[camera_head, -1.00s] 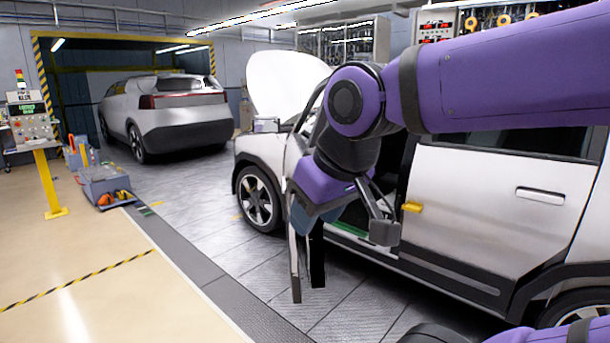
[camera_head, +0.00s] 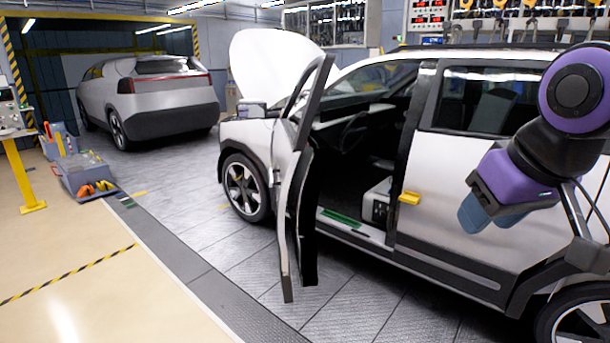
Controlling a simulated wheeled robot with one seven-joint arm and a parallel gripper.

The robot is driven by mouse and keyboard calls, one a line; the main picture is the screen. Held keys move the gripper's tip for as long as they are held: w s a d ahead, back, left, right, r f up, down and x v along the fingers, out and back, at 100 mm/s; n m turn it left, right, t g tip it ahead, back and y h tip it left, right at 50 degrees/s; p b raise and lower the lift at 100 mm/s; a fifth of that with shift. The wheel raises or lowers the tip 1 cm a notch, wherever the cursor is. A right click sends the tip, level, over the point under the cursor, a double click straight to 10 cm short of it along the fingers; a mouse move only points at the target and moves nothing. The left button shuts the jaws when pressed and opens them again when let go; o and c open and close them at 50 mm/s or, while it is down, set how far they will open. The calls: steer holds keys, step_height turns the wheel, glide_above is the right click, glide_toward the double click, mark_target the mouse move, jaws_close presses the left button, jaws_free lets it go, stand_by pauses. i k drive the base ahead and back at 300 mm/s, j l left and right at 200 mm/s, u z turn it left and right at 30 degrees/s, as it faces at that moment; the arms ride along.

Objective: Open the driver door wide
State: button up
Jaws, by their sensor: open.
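The driver door (camera_head: 288,230) of the near silver car (camera_head: 470,190) stands swung out from the body, seen almost edge-on. Its window frame rises above it, and its lower end hangs over the grey floor. The doorway behind it is clear to see, with the steering wheel (camera_head: 352,130), dark cabin and green sill strip (camera_head: 341,217) showing. My gripper (camera_head: 474,213), with bluish fingers, is well to the right of the door, in front of the rear door panel. It is open and holds nothing I can see; the fingers are partly hidden by its purple housing.
A yellow latch piece (camera_head: 409,198) sits at the doorway's rear edge. The hood (camera_head: 272,68) is raised. Clear tiled floor lies in front of the door. A tool bin (camera_head: 88,180), a yellow post (camera_head: 24,175) and another car (camera_head: 150,95) are farther left.

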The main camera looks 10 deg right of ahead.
mark_target(303, 158)
steer(key=i+j, duration=0.1)
steer(key=j, duration=0.4)
steer(key=i+j+z, duration=0.15)
steer(key=j, duration=0.85)
steer(key=i+z, duration=0.35)
steer(key=i, duration=1)
